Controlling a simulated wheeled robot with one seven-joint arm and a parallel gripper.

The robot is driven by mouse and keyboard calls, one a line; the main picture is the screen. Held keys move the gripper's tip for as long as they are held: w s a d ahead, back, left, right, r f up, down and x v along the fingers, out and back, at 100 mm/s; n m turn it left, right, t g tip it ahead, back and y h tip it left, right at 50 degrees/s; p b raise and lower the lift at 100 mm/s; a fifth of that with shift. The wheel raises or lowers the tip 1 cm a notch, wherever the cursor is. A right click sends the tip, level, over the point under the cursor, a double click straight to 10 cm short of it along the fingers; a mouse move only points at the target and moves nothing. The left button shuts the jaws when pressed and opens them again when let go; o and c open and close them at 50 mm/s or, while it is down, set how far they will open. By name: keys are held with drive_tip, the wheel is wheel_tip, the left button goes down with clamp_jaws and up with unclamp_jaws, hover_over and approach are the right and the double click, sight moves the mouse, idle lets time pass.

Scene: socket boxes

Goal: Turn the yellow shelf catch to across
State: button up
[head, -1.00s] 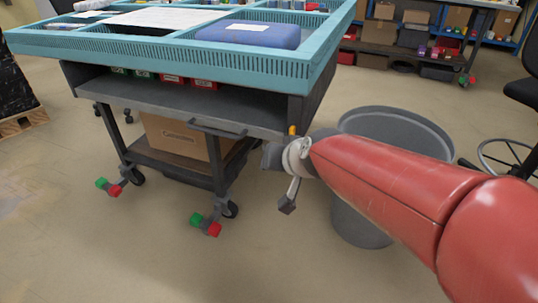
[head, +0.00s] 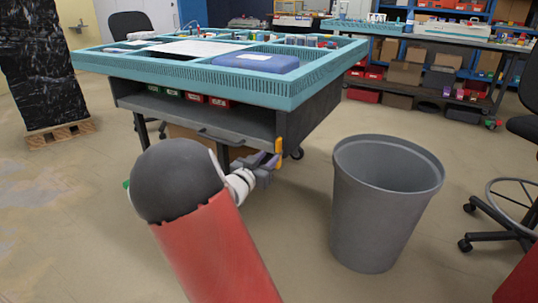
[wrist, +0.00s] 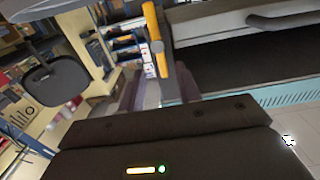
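The yellow shelf catch (head: 278,150) stands nearly upright at the right front corner of the workbench's shelf, so it is not lying across. In the wrist view the yellow catch (wrist: 156,42) shows as a bar ahead of my gripper. My gripper (head: 265,161) is just left of and in front of the catch in the head view. In the wrist view my gripper (wrist: 156,88) has its two purple-grey fingers apart, with a gap between them. The catch is beyond that gap; I cannot tell whether a finger touches it.
The workbench (head: 190,77) has a teal tray top and a dark open shelf with a handle (head: 222,137) on its front edge. A grey bin (head: 385,205) stands to the right of my arm. Open floor lies between bin and bench.

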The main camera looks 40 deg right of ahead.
sight(277, 150)
drive_tip(key=x, duration=0.5)
clamp_jaws()
